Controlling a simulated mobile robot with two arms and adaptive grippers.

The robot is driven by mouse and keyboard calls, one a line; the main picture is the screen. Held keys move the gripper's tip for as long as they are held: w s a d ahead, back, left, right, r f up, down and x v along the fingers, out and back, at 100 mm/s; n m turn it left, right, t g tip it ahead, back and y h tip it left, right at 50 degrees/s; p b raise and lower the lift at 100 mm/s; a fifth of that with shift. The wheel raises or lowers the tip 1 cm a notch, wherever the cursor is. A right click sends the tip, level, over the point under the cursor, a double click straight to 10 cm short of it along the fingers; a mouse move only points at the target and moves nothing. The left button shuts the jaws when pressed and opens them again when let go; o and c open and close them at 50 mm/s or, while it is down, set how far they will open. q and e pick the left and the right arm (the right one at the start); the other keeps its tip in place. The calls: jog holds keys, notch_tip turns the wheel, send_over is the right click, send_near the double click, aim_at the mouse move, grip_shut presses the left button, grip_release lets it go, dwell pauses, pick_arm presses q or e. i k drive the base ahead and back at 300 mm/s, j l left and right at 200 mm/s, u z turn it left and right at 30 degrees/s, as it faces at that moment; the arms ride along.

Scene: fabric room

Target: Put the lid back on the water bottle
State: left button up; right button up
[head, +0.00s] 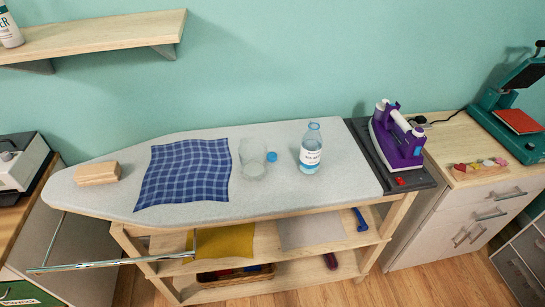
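A clear water bottle (311,150) with a white and blue label stands upright on the grey ironing board (217,207), right of the middle. I see no blue lid on its neck. A small blue lid (258,156) shows on the board left of the bottle, right by a clear glass (251,168). The glass overlaps this spot, and a darker bluish patch lies just to its right, so the lid's exact outline is hard to tell. Neither of my grippers is in view.
A blue checked cloth (184,173) and a wooden block (97,173) lie left on the board. A purple iron (397,138) stands on the dark rest at the right end. A wall shelf (98,36) hangs above left. The board between glass and bottle is clear.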

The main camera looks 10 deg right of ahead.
aim_at(312, 143)
jog(key=i+l+u, duration=0.1)
jog(key=l+u, duration=0.3)
jog(key=l, duration=0.25)
jog(key=l+u, duration=0.4)
jog(key=l, duration=0.2)
jog(key=k+l+u, duration=0.15)
jog(key=l+u, duration=0.25)
jog(key=l, duration=0.2)
